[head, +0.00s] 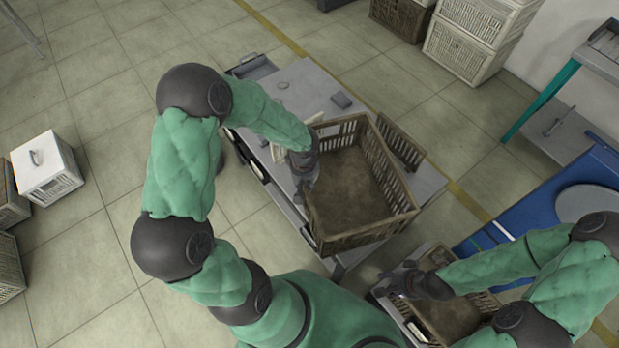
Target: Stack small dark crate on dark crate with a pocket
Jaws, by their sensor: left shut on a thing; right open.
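A dark brown slatted crate, which I take to be the small dark crate (368,237), is over the right part of the grey table, its open top facing up. My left gripper (304,185) is shut on its left wall. Whether its base touches the table is hidden. A second dark crate (478,303), at the lower right, has a small pale patch on its near left side, perhaps the pocket. It is empty where I see inside. My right gripper (398,281) is open at its left rim; my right arm covers part of this crate.
The grey table (318,88) carries a small dark block (341,100) at the back. A slatted panel (400,145) stands right of the held crate. A blue bench (535,215) is at right. Pale crates (470,45) stand at the back; a white-lidded box (46,170) is on the left floor.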

